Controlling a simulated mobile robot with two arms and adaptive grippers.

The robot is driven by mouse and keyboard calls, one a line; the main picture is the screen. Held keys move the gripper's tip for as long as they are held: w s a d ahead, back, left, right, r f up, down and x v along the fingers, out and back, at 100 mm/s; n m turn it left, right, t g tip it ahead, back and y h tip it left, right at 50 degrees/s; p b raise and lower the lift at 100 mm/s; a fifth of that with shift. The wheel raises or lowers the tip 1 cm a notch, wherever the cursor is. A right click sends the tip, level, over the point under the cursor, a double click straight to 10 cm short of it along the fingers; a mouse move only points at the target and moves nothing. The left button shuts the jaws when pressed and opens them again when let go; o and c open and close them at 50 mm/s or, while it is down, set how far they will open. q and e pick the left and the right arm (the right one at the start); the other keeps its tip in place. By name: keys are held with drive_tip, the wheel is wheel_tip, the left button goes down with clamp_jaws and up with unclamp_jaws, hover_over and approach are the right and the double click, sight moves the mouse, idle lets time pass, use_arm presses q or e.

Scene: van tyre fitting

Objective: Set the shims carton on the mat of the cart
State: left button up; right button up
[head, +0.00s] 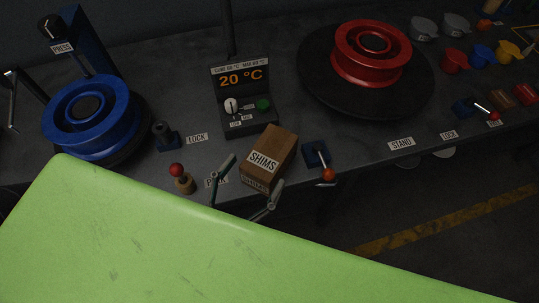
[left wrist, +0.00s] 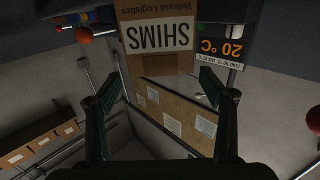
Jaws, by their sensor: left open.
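The shims carton (head: 268,158) is a brown box with white SHIMS labels. It sits at the front edge of the dark bench in the head view. In the left wrist view the carton (left wrist: 158,38) appears upside down, ahead of the fingers. My left gripper (head: 252,174) is open, with its fingers at the near side of the carton, one toward each side. Its two fingers (left wrist: 158,88) are wide apart in the left wrist view, with no clear contact on the carton. My left arm is hidden behind a green surface. No cart or mat can be made out for certain. My right gripper is not in view.
A large scratched green surface (head: 180,245) fills the foreground. A red-knobbed peg (head: 182,180) stands left of the carton, and an orange-knobbed lever (head: 320,160) right. A 20 °C display (head: 241,85) stands behind. Blue (head: 90,118) and red (head: 372,52) wheels flank it.

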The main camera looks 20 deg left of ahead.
sight(269, 151)
use_arm(q)
drive_tip(key=shift+w+d+f, duration=0.1)
drive_tip(key=shift+w, duration=1.15)
drive_tip(key=w, duration=0.1)
drive_tip(key=w+p, duration=0.1)
drive_tip(key=w, duration=0.1)
drive_tip(key=w+d, duration=0.1)
drive_tip(key=shift+w+f, duration=0.2)
drive_tip(key=shift+f, duration=0.15)
drive_tip(key=shift+w+f, duration=0.15)
drive_tip(key=shift+w, duration=0.35)
drive_tip(key=shift+s, duration=0.1)
drive_tip(key=c, duration=1.7)
drive_tip(key=shift+r, duration=0.2)
drive_tip(key=c, duration=0.3)
drive_tip(key=shift+c, duration=0.2)
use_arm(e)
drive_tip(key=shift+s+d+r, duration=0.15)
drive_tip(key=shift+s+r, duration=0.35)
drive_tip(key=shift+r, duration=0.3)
use_arm(q)
drive_tip(key=shift+p, duration=0.3)
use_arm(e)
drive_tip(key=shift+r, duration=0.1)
